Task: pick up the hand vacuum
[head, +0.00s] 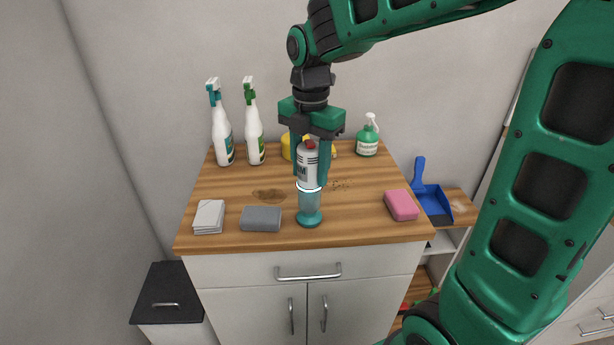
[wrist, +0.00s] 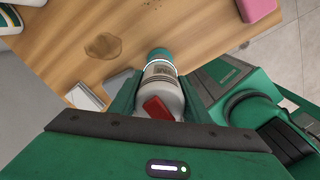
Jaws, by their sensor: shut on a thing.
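The hand vacuum (head: 309,205) is upright over the wooden counter, with a light grey upper body, a red button and a clear teal lower part. My gripper (head: 310,165) points down from above and is shut on its grey upper body, one finger on each side. In the wrist view the hand vacuum (wrist: 163,95) sits between the fingers, its red button facing the camera and its teal end pointing away. I cannot tell for sure whether its base touches the counter.
On the wooden counter (head: 235,190) are two white spray bottles (head: 222,135), a green pump bottle (head: 367,138), a yellow item (head: 287,146) partly hidden behind my gripper, a grey sponge (head: 261,219), white cloths (head: 209,217) and a pink sponge (head: 401,205). A blue dustpan (head: 432,202) lies at right. Brown stains mark the top.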

